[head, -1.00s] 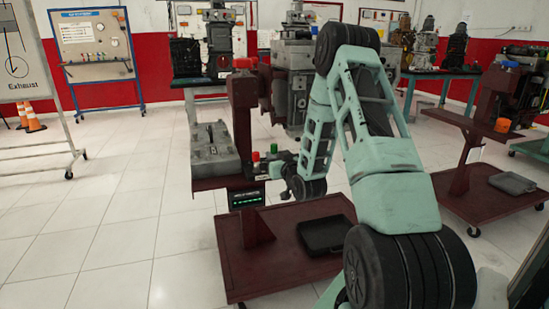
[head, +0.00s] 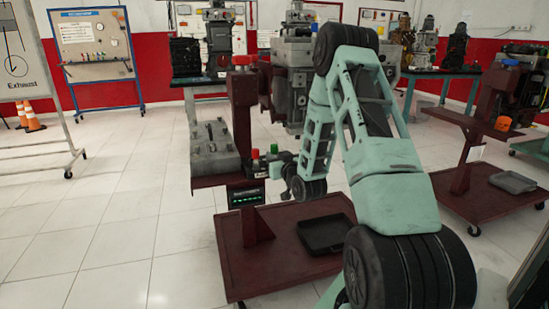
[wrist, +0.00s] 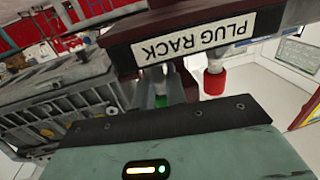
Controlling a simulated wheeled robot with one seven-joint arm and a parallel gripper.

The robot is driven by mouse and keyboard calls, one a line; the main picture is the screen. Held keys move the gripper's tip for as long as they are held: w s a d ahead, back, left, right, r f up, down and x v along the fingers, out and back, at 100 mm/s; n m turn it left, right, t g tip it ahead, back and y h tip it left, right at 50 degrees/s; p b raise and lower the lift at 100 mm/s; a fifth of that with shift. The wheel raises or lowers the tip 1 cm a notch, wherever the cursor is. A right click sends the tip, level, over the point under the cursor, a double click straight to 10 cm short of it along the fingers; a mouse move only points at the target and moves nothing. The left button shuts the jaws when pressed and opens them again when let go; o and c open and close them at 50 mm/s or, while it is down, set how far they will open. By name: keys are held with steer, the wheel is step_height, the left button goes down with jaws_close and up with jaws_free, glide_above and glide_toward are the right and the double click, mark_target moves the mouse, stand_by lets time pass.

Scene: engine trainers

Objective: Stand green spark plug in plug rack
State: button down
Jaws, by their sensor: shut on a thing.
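The green spark plug (head: 274,149) shows its green cap beside my gripper (head: 279,163) in the head view. In the wrist view, the green plug (wrist: 160,98) stands between my fingers with its pale body toward the rack. My gripper is shut on it. The plug rack (wrist: 122,37) has a white label and appears upside down in the wrist view. In the head view, the rack (head: 262,174) is at the engine stand's front. I cannot tell whether the green plug's lower end is inside a rack hole.
A red-capped plug (wrist: 214,82) stands in the rack beside the green one, close to my gripper. A grey ribbed engine part (head: 213,148) lies on the stand's shelf. A black tray (head: 325,234) is on the stand's base. Open tiled floor lies to the left.

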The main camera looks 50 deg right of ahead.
steer(key=shift+f+b, duration=0.3)
steer(key=shift+b, duration=0.05)
stand_by(0.5)
steer(key=c, duration=1.3)
jaws_free()
steer(key=shift+c, duration=0.2)
steer(key=p+v, duration=1)
steer(key=v, duration=0.7)
steer(key=shift+s, duration=0.15)
steer(key=shift+a, duration=0.1)
